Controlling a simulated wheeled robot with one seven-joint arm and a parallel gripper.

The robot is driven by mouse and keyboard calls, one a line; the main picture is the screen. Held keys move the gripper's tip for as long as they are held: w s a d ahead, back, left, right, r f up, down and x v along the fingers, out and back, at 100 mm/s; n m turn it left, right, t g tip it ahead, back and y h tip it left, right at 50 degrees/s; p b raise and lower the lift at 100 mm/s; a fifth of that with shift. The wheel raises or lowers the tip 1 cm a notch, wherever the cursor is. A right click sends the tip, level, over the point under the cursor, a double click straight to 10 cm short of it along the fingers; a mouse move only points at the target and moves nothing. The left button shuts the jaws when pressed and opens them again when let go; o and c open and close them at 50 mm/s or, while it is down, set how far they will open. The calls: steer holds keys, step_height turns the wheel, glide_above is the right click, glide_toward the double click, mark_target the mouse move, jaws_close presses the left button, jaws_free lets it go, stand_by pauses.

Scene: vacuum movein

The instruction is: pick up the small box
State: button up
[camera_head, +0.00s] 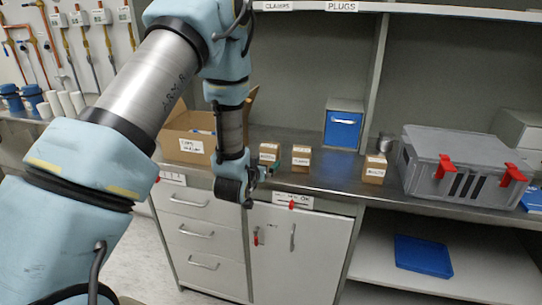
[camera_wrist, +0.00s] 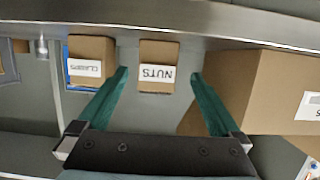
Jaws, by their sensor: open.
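Several small brown cardboard boxes with white labels stand on the metal bench. One box, labelled NUTS, (camera_wrist: 158,65) lies between the tips of my gripper (camera_wrist: 158,75) in the wrist view, apart from both teal fingers. In the head view it appears to be the left small box (camera_head: 269,152), just behind my gripper (camera_head: 266,172). A second small box (camera_head: 301,158) stands to its right; it also shows in the wrist view (camera_wrist: 91,50), its label seemingly CLAMPS. A third small box (camera_head: 375,168) stands farther right. My gripper is open and empty.
A large open cardboard box (camera_head: 185,148) stands left of the small boxes, close to my right finger in the wrist view (camera_wrist: 265,90). A blue-fronted bin (camera_head: 343,128) stands behind. A grey case (camera_head: 440,150) with red latches fills the bench's right.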

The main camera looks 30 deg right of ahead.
mark_target(268, 158)
steer(key=x, duration=0.2)
steer(key=shift+w+d+p, duration=0.3)
steer(key=p+x, duration=0.3)
steer(key=x, duration=0.1)
steer(key=shift+w+d, duration=0.1)
steer(key=shift+d, duration=0.25)
steer(key=shift+w+d+f, duration=0.2)
steer(key=shift+f, duration=0.05)
steer(key=shift+c, duration=0.2)
steer(key=c, duration=1.4)
steer(key=shift+r, duration=0.1)
steer(key=shift+c, duration=0.2)
